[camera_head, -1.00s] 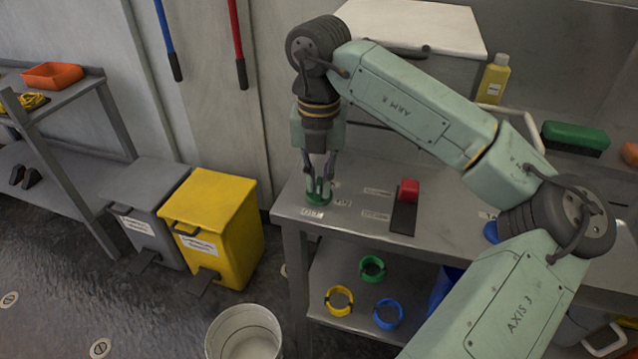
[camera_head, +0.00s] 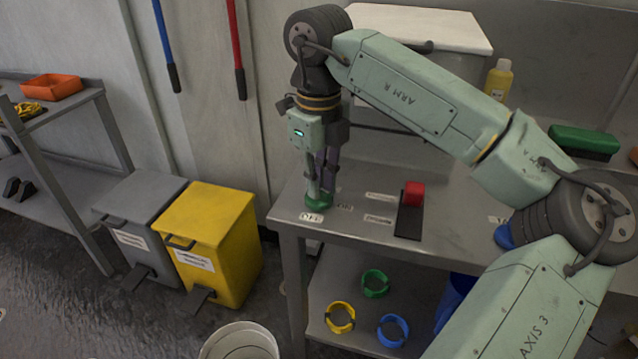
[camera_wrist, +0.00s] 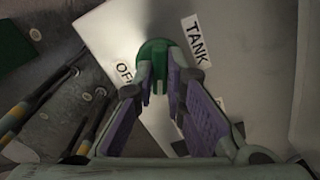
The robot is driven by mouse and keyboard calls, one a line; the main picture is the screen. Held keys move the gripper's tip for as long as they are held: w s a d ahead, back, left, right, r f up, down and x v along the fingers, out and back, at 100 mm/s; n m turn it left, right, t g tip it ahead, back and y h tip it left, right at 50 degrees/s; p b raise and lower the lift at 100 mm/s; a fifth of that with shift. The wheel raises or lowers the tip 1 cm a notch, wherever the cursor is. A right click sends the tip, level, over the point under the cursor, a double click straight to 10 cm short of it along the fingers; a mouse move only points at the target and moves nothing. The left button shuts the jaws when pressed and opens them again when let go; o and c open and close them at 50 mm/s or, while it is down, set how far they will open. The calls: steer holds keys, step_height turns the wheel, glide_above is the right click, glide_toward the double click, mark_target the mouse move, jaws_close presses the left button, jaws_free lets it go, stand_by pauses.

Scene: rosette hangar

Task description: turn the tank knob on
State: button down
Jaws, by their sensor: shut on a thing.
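The tank knob (camera_head: 318,201) is green and sits on the steel bench near its front left corner. In the wrist view the knob (camera_wrist: 154,52) lies between my fingertips, with a "TANK" label (camera_wrist: 196,40) to its right and an "OFF" label (camera_wrist: 124,72) to its left. My gripper (camera_head: 322,188) points down over the knob and is shut on it; the gripper also shows in the wrist view (camera_wrist: 160,82). The fingers hide part of the knob and whatever lettering is under them, so I cannot tell exactly where the knob points.
A red block-shaped handle (camera_head: 413,193) on a dark plate stands right of the knob. A white-lidded box is behind. Yellow (camera_head: 340,317), green (camera_head: 376,283) and blue (camera_head: 392,330) rings lie on the lower shelf. A yellow bin (camera_head: 210,245) stands left of the bench.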

steer(key=n, duration=0.4)
steer(key=shift+n, duration=0.4)
stand_by(0.4)
steer(key=c, duration=1.6)
jaws_free()
steer(key=shift+c, duration=0.2)
step_height(320, 180, up, 12)
